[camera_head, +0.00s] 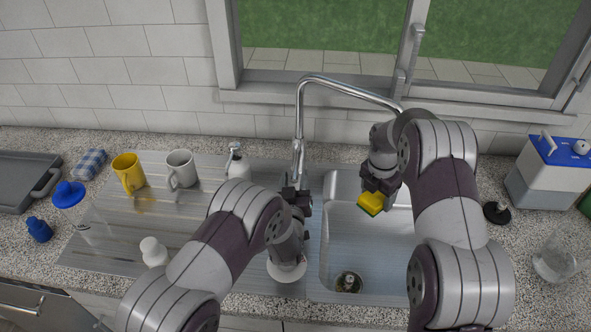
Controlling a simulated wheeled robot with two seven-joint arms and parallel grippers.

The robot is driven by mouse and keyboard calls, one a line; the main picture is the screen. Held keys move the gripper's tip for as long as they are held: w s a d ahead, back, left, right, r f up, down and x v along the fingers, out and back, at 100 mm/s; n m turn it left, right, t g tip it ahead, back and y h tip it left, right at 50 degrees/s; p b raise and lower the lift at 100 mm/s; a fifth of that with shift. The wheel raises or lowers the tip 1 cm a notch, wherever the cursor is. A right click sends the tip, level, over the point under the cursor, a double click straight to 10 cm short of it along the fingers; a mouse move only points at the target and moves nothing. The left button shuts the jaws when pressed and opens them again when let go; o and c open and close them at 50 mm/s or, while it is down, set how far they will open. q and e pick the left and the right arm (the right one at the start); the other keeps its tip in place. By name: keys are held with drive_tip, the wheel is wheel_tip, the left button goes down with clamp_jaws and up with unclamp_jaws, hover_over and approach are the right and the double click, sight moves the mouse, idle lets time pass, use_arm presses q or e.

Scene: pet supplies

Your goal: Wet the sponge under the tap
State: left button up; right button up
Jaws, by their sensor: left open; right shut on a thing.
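The yellow sponge (371,201), with a darker green underside, is in my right gripper (376,188), which is shut on it above the sink basin (340,240). The chrome tap (299,120) rises behind the sink, and its spout runs right toward my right wrist. The spout's end is hidden behind that arm, so I cannot tell whether the sponge is directly under it or whether water runs. My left gripper (296,192) is open at the tap's base, just in front of the tap body. Whether it touches the tap's handle cannot be told.
A yellow mug (128,174), a grey mug (181,169) and a soap dispenser (238,164) stand on the drainer. A white bottle (153,252) and a white round dish (287,271) are nearer. A blue-lidded box (553,172) and a glass jug (556,258) stand right. The window is behind.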

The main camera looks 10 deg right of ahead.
sight(296, 168)
use_arm(q)
drive_tip(key=x, duration=0.4)
drive_tip(key=shift+f, duration=0.15)
clamp_jaws()
drive_tip(key=shift+r+g, duration=0.3)
drive_tip(key=shift+r, duration=0.2)
drive_tip(key=shift+w+r+g, duration=0.1)
drive_tip(key=shift+r+g, duration=0.05)
drive_tip(key=shift+g, duration=0.35)
unclamp_jaws()
